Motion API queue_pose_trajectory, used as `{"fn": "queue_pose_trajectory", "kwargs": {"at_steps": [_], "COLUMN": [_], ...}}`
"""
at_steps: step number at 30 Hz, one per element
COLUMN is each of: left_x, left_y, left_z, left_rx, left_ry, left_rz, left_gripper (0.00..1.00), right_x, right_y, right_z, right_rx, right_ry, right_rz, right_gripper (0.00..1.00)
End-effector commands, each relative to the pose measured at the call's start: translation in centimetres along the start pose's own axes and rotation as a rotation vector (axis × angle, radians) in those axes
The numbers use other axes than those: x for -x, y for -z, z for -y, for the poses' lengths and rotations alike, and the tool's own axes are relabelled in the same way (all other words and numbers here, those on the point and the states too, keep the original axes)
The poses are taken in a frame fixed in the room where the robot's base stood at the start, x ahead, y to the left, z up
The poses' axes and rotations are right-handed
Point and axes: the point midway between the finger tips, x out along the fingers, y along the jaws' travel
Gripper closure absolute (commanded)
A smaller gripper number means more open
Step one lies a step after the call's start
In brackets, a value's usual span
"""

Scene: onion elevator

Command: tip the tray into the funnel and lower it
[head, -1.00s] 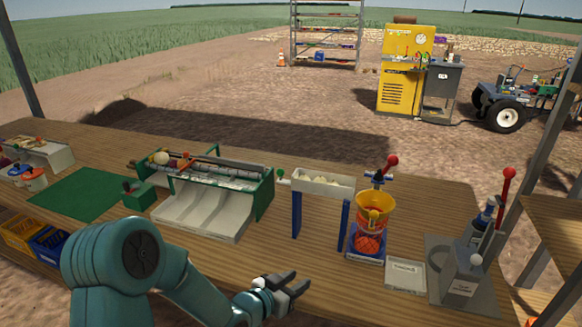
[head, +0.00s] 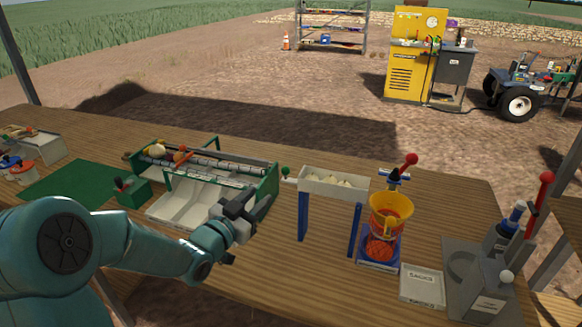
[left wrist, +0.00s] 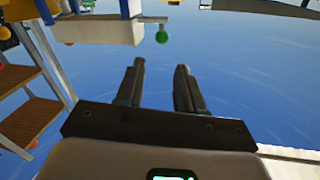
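The tray (head: 333,193) is a long white trough on blue posts, level, with a few pale pieces in it. A green knob (head: 285,171) sticks out from its left end. The orange and yellow funnel (head: 391,207) stands just right of the tray, over an orange net (head: 380,248) on a blue base. My left gripper (head: 249,213) is open and empty, left of and below the tray's knob, in front of the green sorting frame. In the left wrist view the open fingers (left wrist: 160,66) point toward the green knob (left wrist: 161,38), without touching it. My right gripper is not in view.
A green-sided sorting frame (head: 265,190) with white chutes stands left of the tray. A red-knobbed lever (head: 411,159) rises behind the funnel. A white labelled box (head: 422,288) and a grey press (head: 480,280) stand to the right. The front table between chutes and posts is clear.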

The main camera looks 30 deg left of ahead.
Motion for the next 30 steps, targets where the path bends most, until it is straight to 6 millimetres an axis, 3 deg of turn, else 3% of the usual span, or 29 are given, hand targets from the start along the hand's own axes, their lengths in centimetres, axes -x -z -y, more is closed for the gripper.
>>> {"fn": "queue_pose_trajectory", "kwargs": {"at_steps": [5, 21, 30], "left_x": [-1.4, -13.9, -16.4], "left_y": [-0.1, -0.1, -0.3], "left_z": [0.3, 0.4, 0.5], "left_rx": [0.0, 0.001, 0.0], "left_ry": [0.003, 0.001, 0.003], "left_rz": [0.005, 0.003, 0.004], "left_gripper": [0.63, 0.63, 0.63], "right_x": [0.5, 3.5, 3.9], "right_y": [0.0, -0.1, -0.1], "right_z": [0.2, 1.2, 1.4], "right_rx": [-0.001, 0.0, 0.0], "right_ry": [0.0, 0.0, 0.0], "right_rz": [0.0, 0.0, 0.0], "right_gripper": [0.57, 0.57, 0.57]}}
